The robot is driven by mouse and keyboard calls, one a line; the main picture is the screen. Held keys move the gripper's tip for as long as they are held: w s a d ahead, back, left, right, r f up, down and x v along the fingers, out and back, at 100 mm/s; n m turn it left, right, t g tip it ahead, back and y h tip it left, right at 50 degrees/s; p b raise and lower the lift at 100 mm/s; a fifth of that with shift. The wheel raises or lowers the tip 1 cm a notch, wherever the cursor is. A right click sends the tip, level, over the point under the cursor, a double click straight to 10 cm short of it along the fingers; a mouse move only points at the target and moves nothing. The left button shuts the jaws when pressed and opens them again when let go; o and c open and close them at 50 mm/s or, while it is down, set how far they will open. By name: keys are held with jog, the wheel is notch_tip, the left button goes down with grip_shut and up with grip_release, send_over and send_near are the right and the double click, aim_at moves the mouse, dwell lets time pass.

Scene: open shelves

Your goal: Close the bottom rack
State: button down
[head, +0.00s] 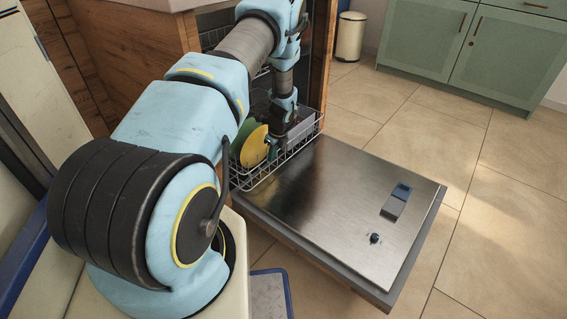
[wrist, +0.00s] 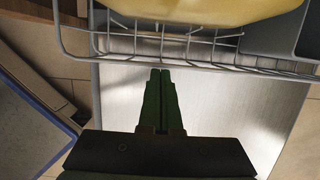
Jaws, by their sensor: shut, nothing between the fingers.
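The bottom rack (head: 290,153) is a wire basket partly out of the dishwasher, over the inner end of the lowered door (head: 335,200). It holds a yellow plate (head: 253,148), a green plate and a grey basket (head: 303,127). My gripper (head: 272,152) points down at the rack, beside the yellow plate. In the wrist view, my shut, empty fingers (wrist: 160,74) point at the rack's wire rim (wrist: 190,67), with the tips close to it. I cannot tell whether they touch. The yellow plate (wrist: 205,8) shows beyond the rim. My arm hides part of the dishwasher's opening.
The steel door lies open and flat, with a detergent compartment (head: 396,201) on it. Wooden cabinetry (head: 125,45) flanks the dishwasher. Tiled floor (head: 500,215) is clear to the right. A green cabinet (head: 455,45) and a cream bin (head: 350,37) stand at the back.

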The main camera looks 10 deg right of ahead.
aim_at(245, 138)
jog(key=w+a+b, duration=0.2)
jog(key=w+a, duration=0.3)
jog(key=w+a+b, duration=0.2)
jog(key=w+a, duration=0.3)
jog(key=shift+w+f, duration=0.1)
jog(key=shift+w, duration=0.25)
jog(key=shift+w+a, duration=0.75)
jog(key=shift+w, duration=0.05)
jog(key=shift+a+r, duration=0.1)
jog(key=shift+r, duration=0.1)
